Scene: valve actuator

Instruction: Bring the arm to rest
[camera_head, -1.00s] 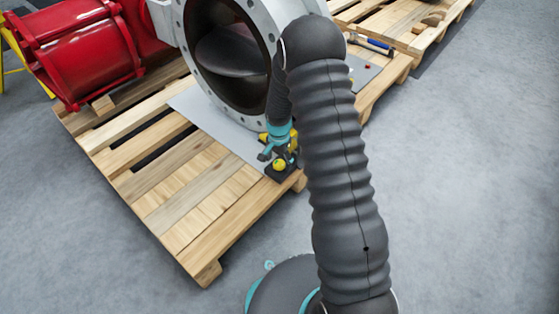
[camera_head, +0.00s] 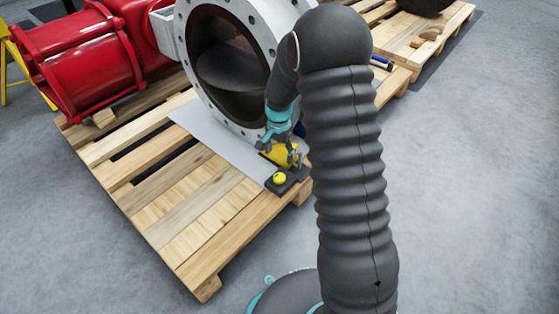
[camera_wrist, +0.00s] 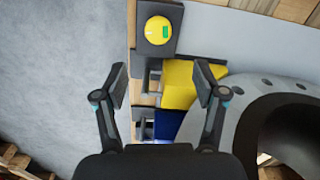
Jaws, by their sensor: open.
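My gripper (camera_head: 283,150) hangs in front of the big grey valve flange (camera_head: 232,122), above the near edge of the pallet. In the wrist view my gripper (camera_wrist: 160,76) is open, its two fingers wide apart with nothing held between them. A round yellow device (camera_wrist: 157,30) with a green patch sits on a dark plate, beyond the fingertips. In the head view this yellow device (camera_head: 279,178) lies just below my gripper. A yellow block (camera_wrist: 178,83) and a blue object (camera_wrist: 168,125) lie below and partly behind the fingers. My arm hides part of the flange's right side.
The wooden pallet (camera_head: 165,215) carries the valve, a grey sheet (camera_head: 205,135) and the red actuator (camera_head: 85,65). A second pallet (camera_head: 425,35) with loose items stands at the back right. The grey floor (camera_head: 465,190) is clear on the right and in front.

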